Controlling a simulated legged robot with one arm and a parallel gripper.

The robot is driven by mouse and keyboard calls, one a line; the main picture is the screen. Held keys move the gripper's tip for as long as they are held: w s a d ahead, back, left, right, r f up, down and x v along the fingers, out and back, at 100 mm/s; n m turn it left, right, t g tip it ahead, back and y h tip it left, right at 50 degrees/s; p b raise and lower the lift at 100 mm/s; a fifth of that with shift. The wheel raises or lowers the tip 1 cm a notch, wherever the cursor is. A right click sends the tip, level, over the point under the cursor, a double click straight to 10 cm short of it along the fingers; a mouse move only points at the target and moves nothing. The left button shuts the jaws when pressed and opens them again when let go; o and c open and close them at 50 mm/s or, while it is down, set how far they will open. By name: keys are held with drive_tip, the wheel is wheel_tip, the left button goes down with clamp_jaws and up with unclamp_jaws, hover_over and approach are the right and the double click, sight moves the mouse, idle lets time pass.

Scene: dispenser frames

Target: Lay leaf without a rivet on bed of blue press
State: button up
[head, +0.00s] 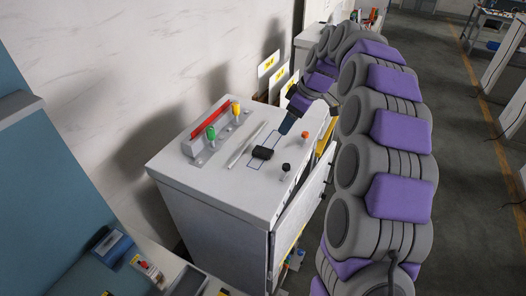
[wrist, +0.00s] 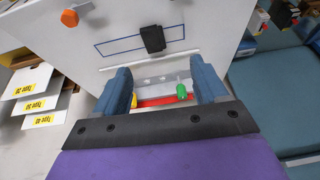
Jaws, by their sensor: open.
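My gripper (wrist: 162,88) is open and empty, its two blue fingers apart above a white cabinet top (wrist: 218,15). In the head view my gripper (head: 284,128) hangs close over the right part of that top. A black block (wrist: 153,39) lies inside a dark outlined rectangle, just beyond the fingers in the wrist view; it also shows in the head view (head: 262,153). A small blue device (head: 112,246) sits at the lower left of the head view; I cannot tell whether it is the blue press. I cannot make out a leaf or any rivet.
The cabinet top carries a red bar (head: 211,119), green (head: 211,132) and yellow (head: 236,108) knobs, a thin grey bar (head: 246,146), an orange knob (head: 305,135) and a black knob (head: 286,168). Yellow-labelled white panels (wrist: 29,83) stand beside the cabinet.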

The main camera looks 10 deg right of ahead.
drive_tip(key=w+d, duration=0.1)
drive_tip(key=w, duration=0.1)
hover_over(268, 152)
drive_tip(key=s+d, duration=0.2)
drive_tip(key=d, duration=0.1)
drive_tip(key=f, duration=1.1)
drive_tip(key=shift+w+a+f+p, duration=0.15)
drive_tip(key=shift+w+f+p, duration=0.1)
drive_tip(key=shift+p, duration=0.1)
drive_tip(key=shift+a+p+x, duration=0.1)
drive_tip(key=shift+p+x, duration=0.05)
drive_tip(key=shift+x, duration=1.2)
drive_tip(key=shift+a+p+x, duration=0.15)
drive_tip(key=shift+x, duration=1.15)
drive_tip(key=shift+w+r, duration=0.1)
drive_tip(key=c, duration=1.3)
drive_tip(key=shift+r, duration=0.15)
